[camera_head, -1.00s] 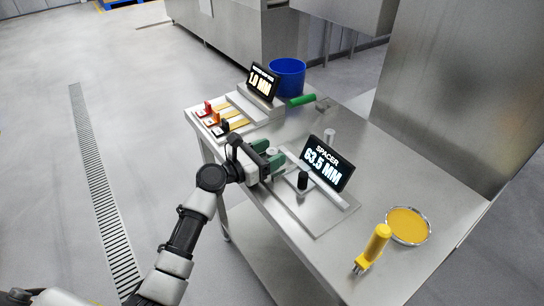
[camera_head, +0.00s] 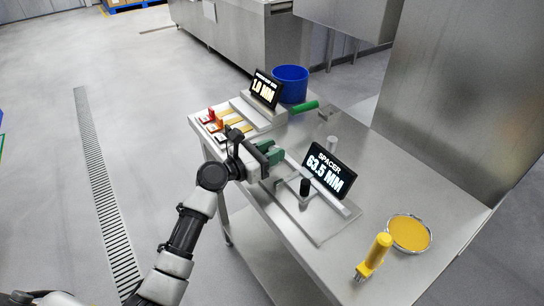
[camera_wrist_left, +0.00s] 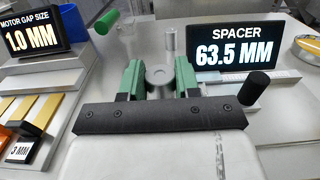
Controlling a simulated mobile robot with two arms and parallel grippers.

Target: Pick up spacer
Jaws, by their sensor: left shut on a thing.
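My left gripper (camera_head: 268,153) has green fingers closed around a grey round piece with a central hole or cap, which appears to be the spacer (camera_wrist_left: 159,78). In the left wrist view, the piece sits between both green fingers, seen from above. In the head view, the fingers and hand mostly hide it. The gripper is at the table's near left edge, beside a metal gauge plate (camera_head: 318,232). A black display (camera_head: 329,171) reading "SPACER 63.5 MM" stands on the gauge, right of the gripper. Whether the spacer touches a surface is unclear. My right gripper is not in view.
A black knob (camera_head: 305,187) rises from the gauge. A grey upright cylinder (camera_head: 332,143) stands behind. A "1.0 MM" display (camera_head: 264,90), coloured blocks, a blue bin (camera_head: 290,84) and a green cylinder (camera_head: 303,107) are farther back. A yellow-handled tool (camera_head: 375,252) and yellow-filled dish (camera_head: 409,233) are right.

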